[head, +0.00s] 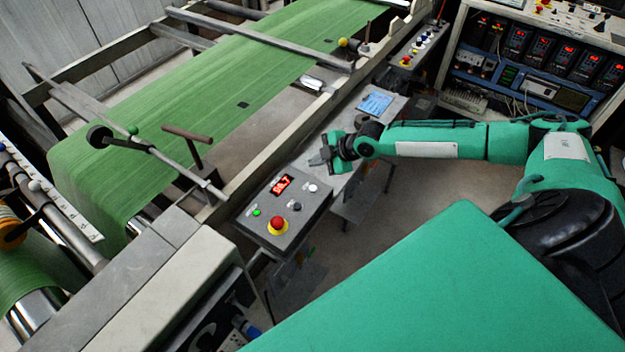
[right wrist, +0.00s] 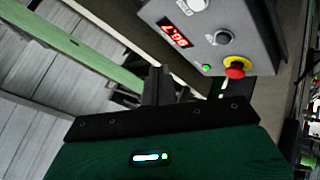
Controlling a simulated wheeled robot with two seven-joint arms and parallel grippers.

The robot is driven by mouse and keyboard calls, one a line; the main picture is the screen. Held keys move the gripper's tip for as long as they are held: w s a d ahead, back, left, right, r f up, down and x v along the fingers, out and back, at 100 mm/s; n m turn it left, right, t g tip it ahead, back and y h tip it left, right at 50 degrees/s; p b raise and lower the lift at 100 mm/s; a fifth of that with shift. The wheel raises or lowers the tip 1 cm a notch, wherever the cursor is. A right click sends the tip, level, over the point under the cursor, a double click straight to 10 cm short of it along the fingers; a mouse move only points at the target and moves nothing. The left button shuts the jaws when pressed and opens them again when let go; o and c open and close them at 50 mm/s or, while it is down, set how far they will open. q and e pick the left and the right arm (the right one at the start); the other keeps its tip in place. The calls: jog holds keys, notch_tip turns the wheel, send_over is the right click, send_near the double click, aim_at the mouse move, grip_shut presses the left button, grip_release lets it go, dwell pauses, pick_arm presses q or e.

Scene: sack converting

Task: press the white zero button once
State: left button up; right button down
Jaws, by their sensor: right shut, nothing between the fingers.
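The white button (head: 313,188) sits near the right corner of a grey control box (head: 305,208). The box also carries a lit red number display (head: 281,185), a dark knob (head: 296,207), a green lit button (head: 256,212) and a red stop button on yellow (head: 277,224). My right gripper (head: 320,158) is shut and empty, just beyond the box near the white button, and looks apart from it. Its dark fingers (right wrist: 158,86) show in the right wrist view. My left gripper is out of view.
A green web (head: 200,90) runs over the machine at left, with a grey frame rail beside the box. A blue screen (head: 375,104) lies on a shelf behind my right gripper. A cabinet with red displays (head: 541,45) stands at the upper right. Open floor lies right of the box.

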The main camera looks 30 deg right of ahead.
aim_at(316, 188)
jog(key=shift+f, duration=0.1)
notch_tip(316, 188, down, 9)
jog(key=b, duration=0.6)
jog(key=shift+r, duration=0.2)
dwell(1.7)
jog(key=shift+f+b, duration=0.45)
jog(key=shift+b, duration=0.15)
jog(key=shift+f+b, duration=0.4)
dwell(0.3)
jog(key=shift+r, duration=0.15)
jog(key=shift+r+p, duration=0.55)
jog(key=shift+r, duration=0.15)
